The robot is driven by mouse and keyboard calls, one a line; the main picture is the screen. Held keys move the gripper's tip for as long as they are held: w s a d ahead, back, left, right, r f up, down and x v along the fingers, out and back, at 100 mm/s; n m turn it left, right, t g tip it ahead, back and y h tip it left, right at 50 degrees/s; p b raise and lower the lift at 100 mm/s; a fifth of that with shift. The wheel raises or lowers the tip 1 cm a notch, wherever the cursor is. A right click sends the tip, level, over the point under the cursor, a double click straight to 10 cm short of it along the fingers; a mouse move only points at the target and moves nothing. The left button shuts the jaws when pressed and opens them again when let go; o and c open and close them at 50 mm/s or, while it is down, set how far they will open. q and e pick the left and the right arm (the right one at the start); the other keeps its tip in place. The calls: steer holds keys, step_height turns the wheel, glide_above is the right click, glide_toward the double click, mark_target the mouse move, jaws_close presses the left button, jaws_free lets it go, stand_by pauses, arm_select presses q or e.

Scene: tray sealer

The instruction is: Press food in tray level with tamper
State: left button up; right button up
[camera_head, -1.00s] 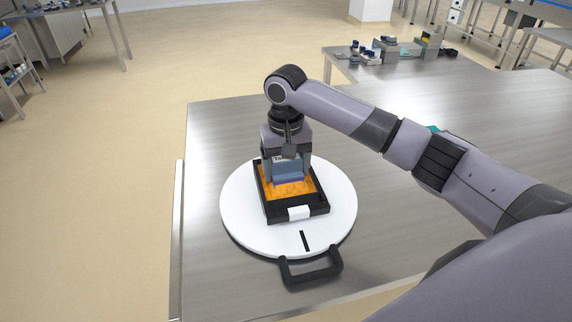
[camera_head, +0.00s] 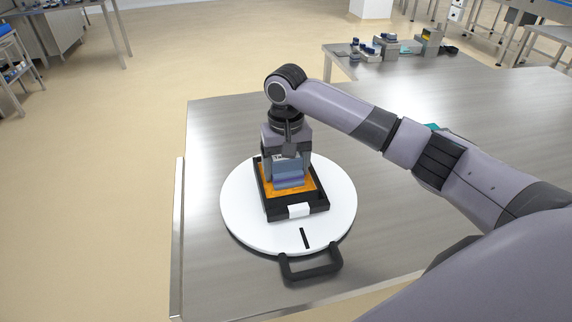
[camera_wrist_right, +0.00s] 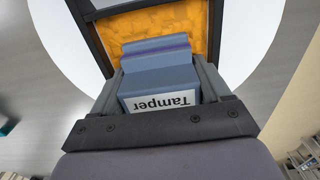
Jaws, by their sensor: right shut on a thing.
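The tray (camera_head: 324,208) is black with a white tab at its front and holds orange food (camera_head: 312,187). It lies on a round white turntable (camera_head: 240,215). My right gripper (camera_head: 287,172) is shut on the blue-grey tamper (camera_head: 290,180) and holds it upright over the tray. In the right wrist view the tamper (camera_wrist_right: 158,75) carries a label reading "Tamper", and its wide end is at the orange food (camera_wrist_right: 200,25). The tamper's foot appears to touch the food, but its underside is hidden. My left gripper is not in view.
The turntable has a black handle (camera_head: 311,263) at the front and a black mark on its rim. The steel table (camera_head: 225,130) is clear to the left and behind. A teal item (camera_head: 432,127) is partly hidden behind my arm. Another table with small equipment (camera_head: 385,48) stands behind.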

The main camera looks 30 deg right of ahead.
steer(key=shift+r+p, duration=1.3)
steer(key=shift+r, duration=2.4)
